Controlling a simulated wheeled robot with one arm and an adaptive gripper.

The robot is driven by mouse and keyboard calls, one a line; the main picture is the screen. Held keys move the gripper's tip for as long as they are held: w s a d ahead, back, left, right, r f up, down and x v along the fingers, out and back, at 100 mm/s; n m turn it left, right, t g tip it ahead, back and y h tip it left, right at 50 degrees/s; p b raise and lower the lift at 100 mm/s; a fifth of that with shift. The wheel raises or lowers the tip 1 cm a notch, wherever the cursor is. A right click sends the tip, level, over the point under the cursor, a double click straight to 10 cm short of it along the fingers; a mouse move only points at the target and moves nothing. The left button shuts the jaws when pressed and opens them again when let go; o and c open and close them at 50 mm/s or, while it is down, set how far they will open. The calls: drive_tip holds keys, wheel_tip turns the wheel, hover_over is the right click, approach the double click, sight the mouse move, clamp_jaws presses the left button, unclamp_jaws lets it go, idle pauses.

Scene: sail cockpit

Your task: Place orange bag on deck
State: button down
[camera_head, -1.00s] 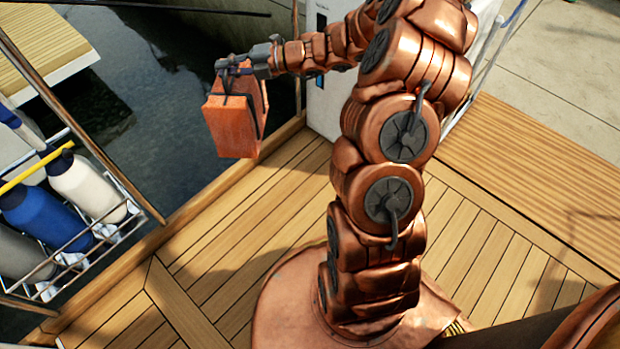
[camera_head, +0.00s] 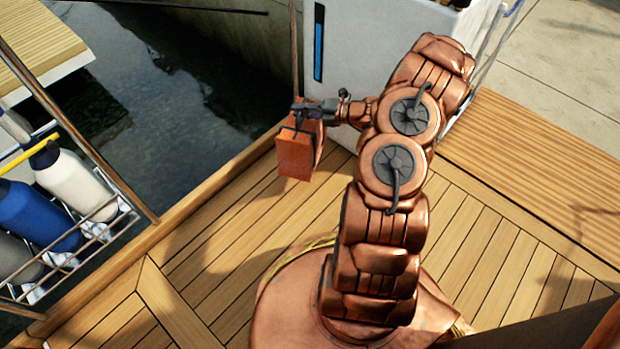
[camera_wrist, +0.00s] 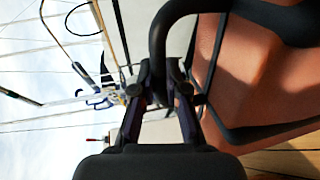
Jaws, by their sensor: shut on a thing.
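The orange bag (camera_head: 295,152) hangs from my gripper (camera_head: 302,110) in the head view, roughly upright, over the inner side of the wooden deck (camera_head: 225,235). I cannot tell exactly how far its bottom is above the planks. In the wrist view my gripper (camera_wrist: 160,95) is shut on the bag's dark handle, and the bag's orange side (camera_wrist: 265,80) with black straps fills the right. A bit of deck (camera_wrist: 285,160) shows at the lower right of that view.
A wooden rail edge (camera_head: 200,205) borders the deck, with dark water (camera_head: 160,90) beyond. A white wall (camera_head: 360,40) stands behind the gripper. A rack with white and blue cylinders (camera_head: 75,182) is at the left. The planks in front are clear.

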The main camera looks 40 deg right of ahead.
sight(309, 122)
drive_tip(key=shift+t, duration=0.3)
drive_tip(key=f, duration=0.1)
drive_tip(key=s+d+f, duration=0.1)
drive_tip(key=f, duration=0.1)
drive_tip(key=shift+s+d+f+b, duration=0.2)
drive_tip(key=shift+d+b, duration=0.1)
drive_tip(key=shift+d, duration=0.1)
wheel_tip(309, 122, down, 10)
drive_tip(key=b, duration=0.4)
drive_tip(key=shift+r, duration=0.2)
drive_tip(key=c, duration=1.2)
unclamp_jaws()
drive_tip(key=shift+f, duration=0.15)
